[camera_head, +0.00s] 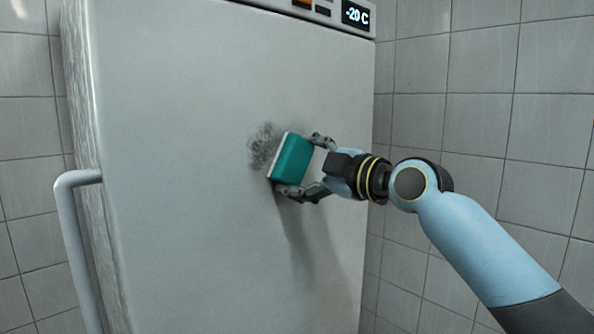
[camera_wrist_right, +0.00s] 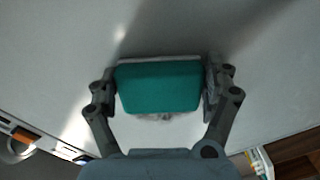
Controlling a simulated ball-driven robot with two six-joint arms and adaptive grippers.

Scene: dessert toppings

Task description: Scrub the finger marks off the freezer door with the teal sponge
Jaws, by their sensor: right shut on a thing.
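The freezer door (camera_head: 170,210) is a tall, pale grey panel facing me. A dark smudge of finger marks (camera_head: 262,145) lies on it, a little right of its middle, and the sponge sits beside its right side. My right gripper (camera_head: 305,165) is shut on the teal sponge (camera_head: 294,158), whose pale face is turned to the door. I cannot tell whether that face touches the door. In the right wrist view the sponge (camera_wrist_right: 158,88) sits between both fingers of the gripper (camera_wrist_right: 160,85), and part of a smudge shows past its lower edge. My left gripper is not in view.
A long white handle (camera_head: 68,230) sticks out at the door's left side. A display reading -20 C (camera_head: 356,14) sits at the top right of the freezer. Grey tiled walls (camera_head: 480,70) stand on both sides. The lower door is clear.

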